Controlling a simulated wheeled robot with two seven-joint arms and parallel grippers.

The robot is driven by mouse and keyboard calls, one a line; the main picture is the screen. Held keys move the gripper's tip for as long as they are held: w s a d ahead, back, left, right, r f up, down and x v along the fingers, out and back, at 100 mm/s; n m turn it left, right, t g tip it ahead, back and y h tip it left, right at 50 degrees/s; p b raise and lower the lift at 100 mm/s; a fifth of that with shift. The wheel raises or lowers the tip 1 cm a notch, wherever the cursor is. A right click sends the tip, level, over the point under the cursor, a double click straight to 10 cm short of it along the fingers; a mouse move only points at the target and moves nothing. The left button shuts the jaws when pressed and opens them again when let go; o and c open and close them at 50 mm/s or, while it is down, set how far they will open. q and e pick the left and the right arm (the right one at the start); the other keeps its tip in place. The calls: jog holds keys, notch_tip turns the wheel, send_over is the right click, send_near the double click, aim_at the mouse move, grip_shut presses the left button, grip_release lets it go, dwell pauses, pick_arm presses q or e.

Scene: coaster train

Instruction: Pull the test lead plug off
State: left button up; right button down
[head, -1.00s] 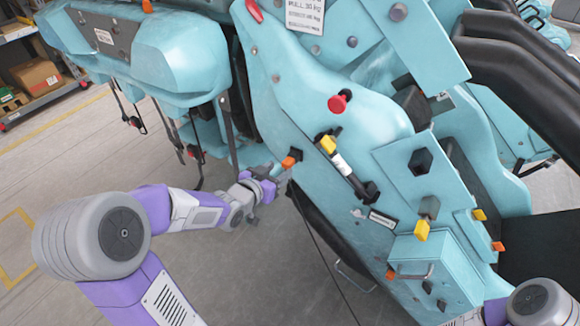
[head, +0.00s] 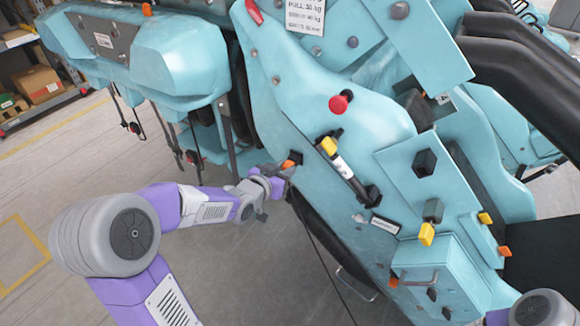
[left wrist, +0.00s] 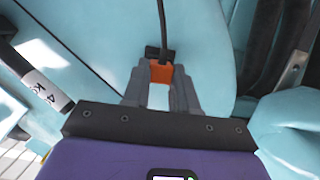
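The test lead plug (head: 289,163) is a small orange block by a black socket piece (head: 296,157) on the left edge of the turquoise train car (head: 300,110). My left gripper (head: 281,172) is at the plug, reaching it from the left. In the left wrist view the plug (left wrist: 161,73) sits between my two grey fingertips (left wrist: 160,80), which appear to press on both its sides. A black piece is just beyond it and a dark cable (left wrist: 162,25) runs upward. Whether the plug is still seated is hard to tell. My right gripper is out of view.
A red knob (head: 339,104), a yellow-ended cylinder (head: 342,164) and a box with a handle (head: 438,275) stand out from the panel. A thin dark cable (head: 325,255) hangs below the plug. Open floor (head: 240,270) lies at the lower left.

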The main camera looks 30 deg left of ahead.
pick_arm(q)
grip_shut()
jog(key=shift+s, duration=0.1)
jog(key=shift+s+a+p, duration=0.2)
jog(key=shift+s+p, duration=0.15)
jog(key=shift+s, duration=2.1)
